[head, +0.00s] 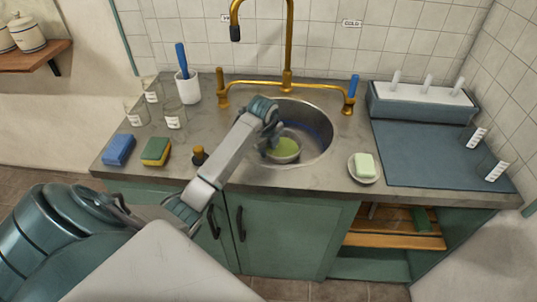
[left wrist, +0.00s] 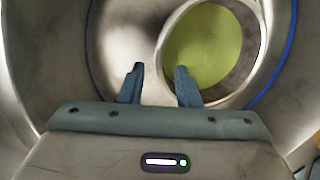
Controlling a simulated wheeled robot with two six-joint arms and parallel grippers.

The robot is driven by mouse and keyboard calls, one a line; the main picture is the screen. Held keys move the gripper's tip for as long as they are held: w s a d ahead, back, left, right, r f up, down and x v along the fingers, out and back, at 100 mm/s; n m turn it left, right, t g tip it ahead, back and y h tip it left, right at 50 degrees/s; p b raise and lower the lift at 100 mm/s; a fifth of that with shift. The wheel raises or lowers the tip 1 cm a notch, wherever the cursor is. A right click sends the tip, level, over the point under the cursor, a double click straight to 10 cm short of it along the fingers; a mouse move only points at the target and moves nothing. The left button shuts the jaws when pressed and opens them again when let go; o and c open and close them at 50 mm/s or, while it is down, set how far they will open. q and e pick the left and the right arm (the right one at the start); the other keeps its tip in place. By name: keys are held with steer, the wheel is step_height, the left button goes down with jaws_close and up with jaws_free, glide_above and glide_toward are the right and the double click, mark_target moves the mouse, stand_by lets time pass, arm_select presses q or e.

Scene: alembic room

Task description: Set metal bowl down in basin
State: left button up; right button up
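The metal bowl (head: 284,157) with green contents is inside the round metal basin (head: 318,135) of the sink, low near its front left. My left arm reaches over the counter's front, and its gripper (head: 268,142) points down into the basin at the bowl's left side. In the left wrist view my left gripper (left wrist: 157,82) has its fingers apart. The right finger overlaps the near-left rim of the bowl (left wrist: 250,88), and the left finger is outside it. I cannot tell whether either finger touches the rim. My right gripper is out of view.
A brass faucet (head: 288,60) rises behind the basin. A soap dish (head: 362,168) stands right of it. Sponges (head: 155,151), a dark stopper (head: 199,155), glass beakers (head: 175,116) and a white brush cup (head: 187,90) stand at left. A blue mat (head: 425,150) covers the right counter.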

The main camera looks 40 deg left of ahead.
arm_select(q)
steer(key=v, duration=0.8)
steer(key=shift+b, duration=0.45)
